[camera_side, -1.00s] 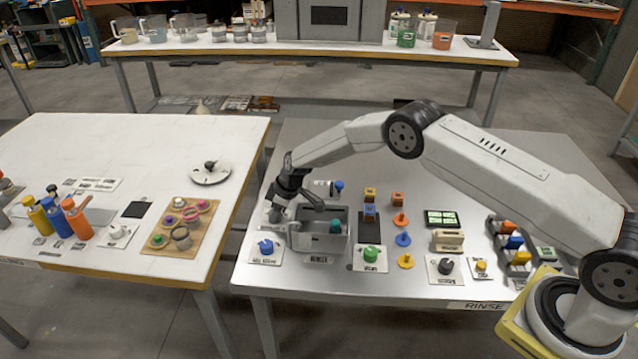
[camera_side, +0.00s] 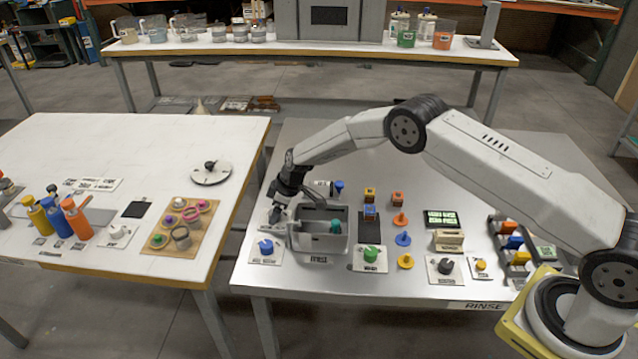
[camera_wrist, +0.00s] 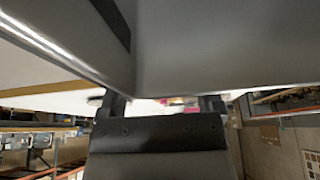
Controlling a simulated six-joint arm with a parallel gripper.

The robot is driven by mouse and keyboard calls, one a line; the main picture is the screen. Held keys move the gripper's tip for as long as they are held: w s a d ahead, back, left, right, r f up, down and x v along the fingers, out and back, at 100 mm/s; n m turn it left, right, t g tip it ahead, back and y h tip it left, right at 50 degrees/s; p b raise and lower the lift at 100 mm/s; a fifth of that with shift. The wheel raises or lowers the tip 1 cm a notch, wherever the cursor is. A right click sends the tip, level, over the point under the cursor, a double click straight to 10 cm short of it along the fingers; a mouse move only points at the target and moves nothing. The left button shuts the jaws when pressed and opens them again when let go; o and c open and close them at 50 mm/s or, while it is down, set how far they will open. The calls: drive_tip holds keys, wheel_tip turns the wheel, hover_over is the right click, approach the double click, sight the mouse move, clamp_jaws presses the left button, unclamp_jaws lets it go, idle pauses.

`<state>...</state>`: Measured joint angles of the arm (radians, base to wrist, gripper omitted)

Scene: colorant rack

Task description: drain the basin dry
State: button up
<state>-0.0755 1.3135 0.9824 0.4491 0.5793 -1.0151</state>
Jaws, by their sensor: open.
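The basin (camera_side: 322,243) is a grey open-topped box on the left part of the rinse table, with a label plate in front of it. A teal knob or plug (camera_side: 336,226) shows at its right inside. My gripper (camera_side: 277,214) is open at the basin's left side, low beside its wall; whether it touches the wall I cannot tell. In the wrist view my gripper (camera_wrist: 163,105) has its two dark fingers apart, with a large grey surface close in front. The basin's floor and any water in it cannot be made out.
A blue knob (camera_side: 265,246) on a white plate stands front left of the basin, and a green knob (camera_side: 370,254) front right. Orange, blue and yellow pegs (camera_side: 403,239) stand further right. A gap separates the white table (camera_side: 130,135) at left.

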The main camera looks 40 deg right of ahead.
drive_tip(key=v, duration=0.7)
idle(0.3)
drive_tip(key=shift+s+a+f+m, duration=0.1)
drive_tip(key=shift+a+f+m, duration=0.05)
drive_tip(key=shift+m, duration=0.15)
drive_tip(key=m, duration=0.1)
drive_tip(key=a+m, duration=0.1)
drive_tip(key=m+h, duration=0.1)
drive_tip(key=m, duration=0.1)
drive_tip(key=shift+s+a+f+g, duration=0.3)
drive_tip(key=shift+a+f+g, duration=0.05)
drive_tip(key=shift+g, duration=0.05)
drive_tip(key=m, duration=0.2)
drive_tip(key=a+m+h, duration=0.1)
drive_tip(key=shift+s+f+m+h, duration=0.1)
drive_tip(key=shift+m+h, duration=0.2)
drive_tip(key=shift+m, duration=0.1)
drive_tip(key=m, duration=0.1)
drive_tip(key=m+h, duration=0.1)
drive_tip(key=shift+a+m, duration=0.3)
drive_tip(key=shift+m, duration=0.1)
drive_tip(key=shift+a+m+h, duration=0.2)
drive_tip(key=shift+m+h, duration=0.3)
drive_tip(key=shift+m, duration=0.6)
drive_tip(key=m, duration=0.1)
drive_tip(key=m+h, duration=0.1)
drive_tip(key=m, duration=0.1)
drive_tip(key=w+a+r+m, duration=0.1)
drive_tip(key=shift+m+t+h, duration=0.3)
drive_tip(key=shift+t+h, duration=0.1)
